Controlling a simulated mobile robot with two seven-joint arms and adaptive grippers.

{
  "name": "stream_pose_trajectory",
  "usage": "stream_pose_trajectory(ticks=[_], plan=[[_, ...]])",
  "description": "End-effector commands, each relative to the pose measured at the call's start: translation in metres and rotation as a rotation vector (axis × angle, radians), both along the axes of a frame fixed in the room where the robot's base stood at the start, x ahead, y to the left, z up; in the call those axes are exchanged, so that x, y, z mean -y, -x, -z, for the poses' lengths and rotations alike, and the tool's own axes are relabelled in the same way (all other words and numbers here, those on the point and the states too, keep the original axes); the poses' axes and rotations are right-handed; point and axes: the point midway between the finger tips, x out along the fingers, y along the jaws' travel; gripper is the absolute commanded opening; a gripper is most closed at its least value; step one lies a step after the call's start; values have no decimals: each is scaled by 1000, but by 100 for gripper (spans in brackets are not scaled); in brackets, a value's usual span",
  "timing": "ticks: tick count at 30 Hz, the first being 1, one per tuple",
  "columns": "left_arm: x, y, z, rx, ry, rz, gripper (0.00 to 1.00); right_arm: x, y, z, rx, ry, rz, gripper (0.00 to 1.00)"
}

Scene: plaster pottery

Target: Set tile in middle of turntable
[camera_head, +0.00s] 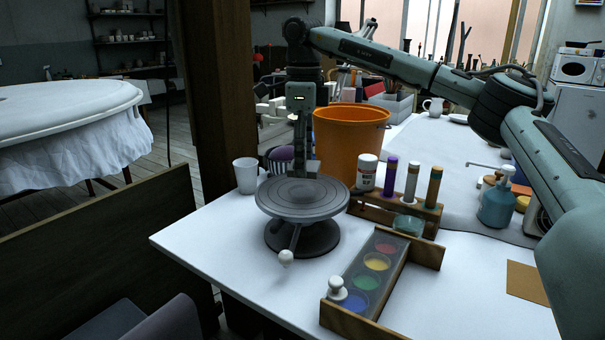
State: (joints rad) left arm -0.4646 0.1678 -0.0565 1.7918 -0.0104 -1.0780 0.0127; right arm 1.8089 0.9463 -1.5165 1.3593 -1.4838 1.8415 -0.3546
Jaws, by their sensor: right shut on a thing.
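The grey round turntable (285,202) stands on the white table near its left edge, with a short handle ending in a white knob toward the front. My right gripper (304,168) reaches in from the right and points down over the turntable, a little behind its middle. It is shut on the tile, which is small, dark and hard to make out between the fingers. I cannot tell whether the tile touches the turntable. My left gripper is not in view.
An orange bucket (348,142) stands close behind the turntable, with a white cup (245,175) to the left. A wooden paint rack (392,290) and bottle holder (378,213) stand to the right. A blue pump bottle (495,207) and tan square (526,282) are further right.

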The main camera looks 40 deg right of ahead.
Motion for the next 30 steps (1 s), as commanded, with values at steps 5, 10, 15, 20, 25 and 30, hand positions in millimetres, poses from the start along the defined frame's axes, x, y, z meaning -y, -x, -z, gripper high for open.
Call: stream_pose_trajectory(ticks=[5, 10, 15, 20, 25, 30], plan=[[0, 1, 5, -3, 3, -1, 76, 5, -12, 8, 1, 1, -2, 20], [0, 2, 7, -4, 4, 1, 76, 6, -11, 26, -1, 1, -1, 20], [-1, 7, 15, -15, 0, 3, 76, 6, -12, 47, 1, 1, -1, 20], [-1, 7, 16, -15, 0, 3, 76, 5, -12, 48, 2, 1, -1, 20], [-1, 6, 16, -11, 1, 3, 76, 5, -12, 51, 1, 0, -1, 20], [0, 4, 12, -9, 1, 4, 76, 5, -12, 51, 1, 1, -1, 66]])
